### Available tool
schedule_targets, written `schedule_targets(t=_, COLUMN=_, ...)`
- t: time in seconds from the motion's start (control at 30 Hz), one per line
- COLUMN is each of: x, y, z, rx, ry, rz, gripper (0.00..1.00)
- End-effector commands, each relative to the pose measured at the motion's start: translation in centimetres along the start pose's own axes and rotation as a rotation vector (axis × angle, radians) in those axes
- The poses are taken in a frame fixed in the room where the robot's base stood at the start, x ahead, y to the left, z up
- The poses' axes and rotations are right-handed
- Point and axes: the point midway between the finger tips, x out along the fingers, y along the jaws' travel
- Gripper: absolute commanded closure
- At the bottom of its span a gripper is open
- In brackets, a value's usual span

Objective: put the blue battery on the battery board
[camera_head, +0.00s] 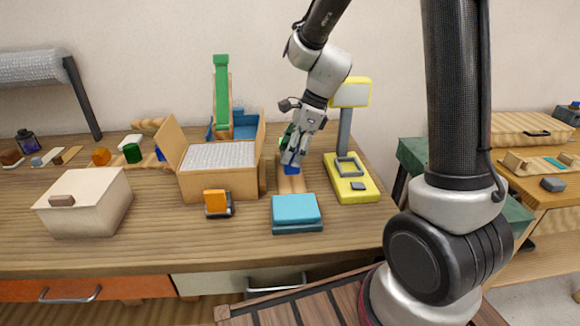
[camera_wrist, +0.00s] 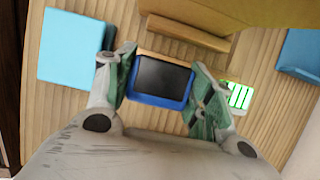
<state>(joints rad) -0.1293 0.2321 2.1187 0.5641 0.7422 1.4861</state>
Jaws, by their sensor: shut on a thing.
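A blue block with a dark top face, which I take for the blue battery (camera_wrist: 160,82), is between the two fingers of my gripper (camera_wrist: 163,88) in the wrist view. In the head view it shows as a small blue patch (camera_head: 292,170) under my gripper (camera_head: 292,162). My gripper is shut on it, fingers pointing down. A pale wooden piece (camera_head: 291,185) is directly below it; I cannot tell whether they touch. A white piece with green stripes (camera_wrist: 239,96) lies beyond the right finger. I cannot tell for certain which piece is the battery board.
An open box (camera_head: 220,186) stands close on the left. A teal box (camera_head: 297,210) is in front, and a yellow device (camera_head: 352,188) with a raised screen stands on the right. An orange item (camera_head: 215,202) and a lidded cream box (camera_head: 85,205) are further left.

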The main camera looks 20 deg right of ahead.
Motion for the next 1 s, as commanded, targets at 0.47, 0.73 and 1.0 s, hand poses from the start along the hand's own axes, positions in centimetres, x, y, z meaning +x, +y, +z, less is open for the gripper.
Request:
schedule_targets(t=0.47, x=4.4, y=0.0, z=-1.8, rx=-0.001, ry=-0.001, rz=-0.001, gripper=0.81)
schedule_targets(t=0.73, x=4.6, y=0.0, z=-1.9, rx=-0.001, ry=-0.001, rz=0.0, gripper=0.81)
schedule_targets(t=1.0, x=4.6, y=0.0, z=-1.9, rx=-0.001, ry=-0.001, rz=0.0, gripper=0.25)
